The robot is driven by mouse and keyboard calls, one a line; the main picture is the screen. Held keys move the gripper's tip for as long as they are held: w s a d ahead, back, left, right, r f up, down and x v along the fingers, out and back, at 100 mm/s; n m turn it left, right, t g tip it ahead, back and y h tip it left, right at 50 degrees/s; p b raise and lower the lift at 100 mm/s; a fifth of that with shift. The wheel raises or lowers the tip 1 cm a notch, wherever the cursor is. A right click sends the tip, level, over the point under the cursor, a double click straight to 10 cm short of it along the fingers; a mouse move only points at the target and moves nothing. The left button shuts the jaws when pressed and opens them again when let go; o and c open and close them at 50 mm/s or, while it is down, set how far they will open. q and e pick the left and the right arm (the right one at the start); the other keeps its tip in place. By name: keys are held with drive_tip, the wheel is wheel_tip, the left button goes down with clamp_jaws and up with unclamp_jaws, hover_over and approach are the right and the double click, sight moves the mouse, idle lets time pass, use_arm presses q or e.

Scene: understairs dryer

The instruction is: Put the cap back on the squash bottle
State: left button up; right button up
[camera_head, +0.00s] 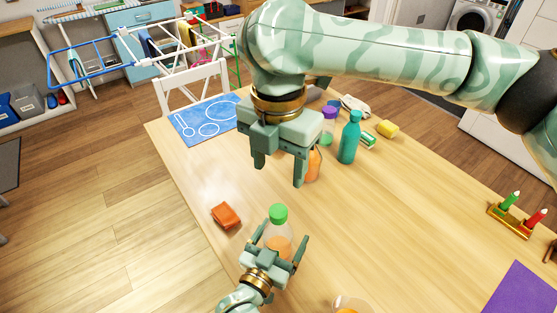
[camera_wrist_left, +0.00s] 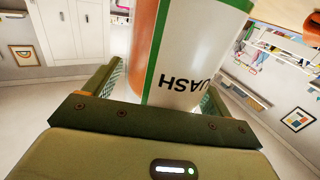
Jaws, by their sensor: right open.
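The squash bottle (camera_wrist_left: 190,50) fills the middle of the left wrist view, with a white label edged in green and orange. In the head view it is a clear bottle with orange content (camera_head: 278,243), standing near the table's front edge. A green cap (camera_head: 278,213) shows at its top; I cannot tell how firmly it sits. My left gripper (camera_head: 276,246) has its fingers on both sides of the bottle and appears shut on it. My right gripper (camera_head: 279,172) is open and empty, above the table behind the bottle.
An orange block-like thing (camera_head: 226,215) lies left of the bottle. A teal bottle (camera_head: 349,138), a purple-topped container (camera_head: 329,113) and an orange bottle (camera_head: 314,167), partly hidden, stand farther back. A glass (camera_head: 350,304) is at the bottom edge. The table right of the bottle is clear.

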use_arm(q)
drive_tip(key=p+v, duration=0.2)
drive_tip(key=v, duration=1.4)
drive_tip(key=shift+s+a, duration=0.1)
drive_tip(key=shift+s, duration=0.15)
